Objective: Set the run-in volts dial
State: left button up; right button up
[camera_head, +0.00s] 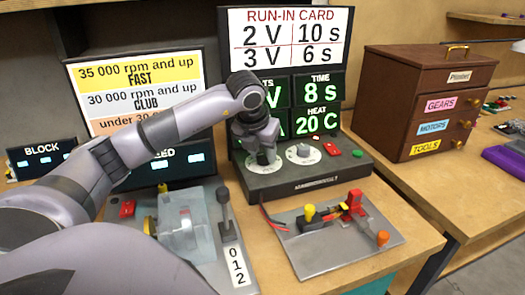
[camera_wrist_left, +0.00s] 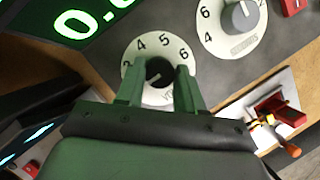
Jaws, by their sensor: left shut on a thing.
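The volts dial is a white numbered disc (camera_wrist_left: 187,50) with a dark knob (camera_wrist_left: 158,71) at its middle; 3, 4, 5 and 6 show on its upper part. My left gripper (camera_wrist_left: 158,88) is shut on the knob, its green fingers one on each side. In the head view my left gripper (camera_head: 262,157) reaches down onto the unit's top and hides most of this dial. The run-in card (camera_head: 290,38) reads 2 V 10 s and 3 V 6 s. The volts readout (camera_head: 274,96) is partly hidden by my arm. My right gripper is out of view.
The time dial (camera_head: 304,151) sits just right, with red and green buttons (camera_head: 357,153) beyond. A grey plate (camera_head: 345,235) with a red fixture lies in front. A clear-covered device (camera_head: 182,222) and lever (camera_head: 224,205) stand left. A wooden drawer cabinet (camera_head: 420,100) stands right.

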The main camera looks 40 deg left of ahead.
pick_arm(q)
jog(key=shift+r, duration=0.1)
jog(key=o, duration=1)
jog(key=v, duration=0.7)
